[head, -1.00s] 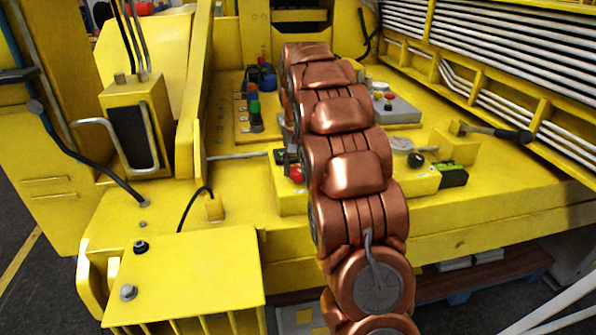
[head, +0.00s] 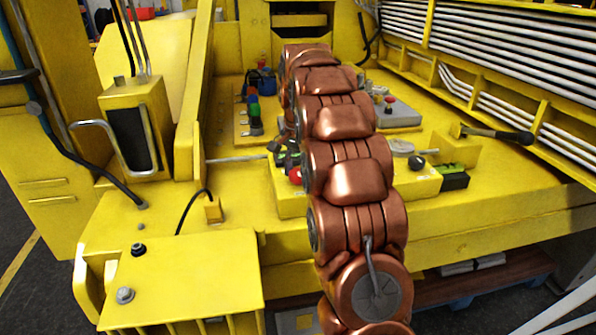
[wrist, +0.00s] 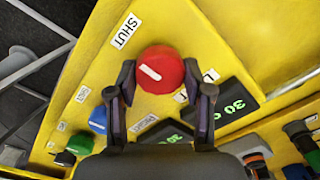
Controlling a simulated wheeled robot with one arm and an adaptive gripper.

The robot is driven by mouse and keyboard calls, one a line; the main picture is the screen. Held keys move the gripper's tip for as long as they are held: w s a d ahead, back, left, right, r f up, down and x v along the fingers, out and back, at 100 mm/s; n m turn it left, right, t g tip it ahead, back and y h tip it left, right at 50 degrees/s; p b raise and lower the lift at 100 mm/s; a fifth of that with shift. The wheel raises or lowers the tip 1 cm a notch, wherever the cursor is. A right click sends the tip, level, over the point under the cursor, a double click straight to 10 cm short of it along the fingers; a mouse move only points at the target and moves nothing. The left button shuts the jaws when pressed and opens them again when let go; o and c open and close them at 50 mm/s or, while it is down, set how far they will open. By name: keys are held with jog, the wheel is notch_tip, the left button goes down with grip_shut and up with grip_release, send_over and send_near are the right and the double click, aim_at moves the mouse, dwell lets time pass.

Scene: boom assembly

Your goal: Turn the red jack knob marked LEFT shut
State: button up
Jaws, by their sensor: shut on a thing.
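The red jack knob (wrist: 160,70) is round with a white line on its face, in the upper middle of the wrist view. My gripper (wrist: 160,84) has one dark finger on each side of it and is shut on the knob. A SHUT label (wrist: 125,30) is on the yellow panel up and left of the knob. A label to its right is mostly hidden by the right finger; only an L shows. In the head view a red knob (head: 296,175) shows beside my copper arm, which hides much of the panel.
Two dark displays with green digits lie near the knob, one at right (wrist: 234,106) reading 30. A blue knob (wrist: 98,120) and a green knob (wrist: 79,144) are at lower left. In the head view, a black-handled lever (head: 500,134) juts out at right.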

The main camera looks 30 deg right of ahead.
aim_at(298, 172)
jog(key=o, duration=1.2)
jog(key=shift+c, duration=0.2)
jog(key=shift+r, duration=3.75)
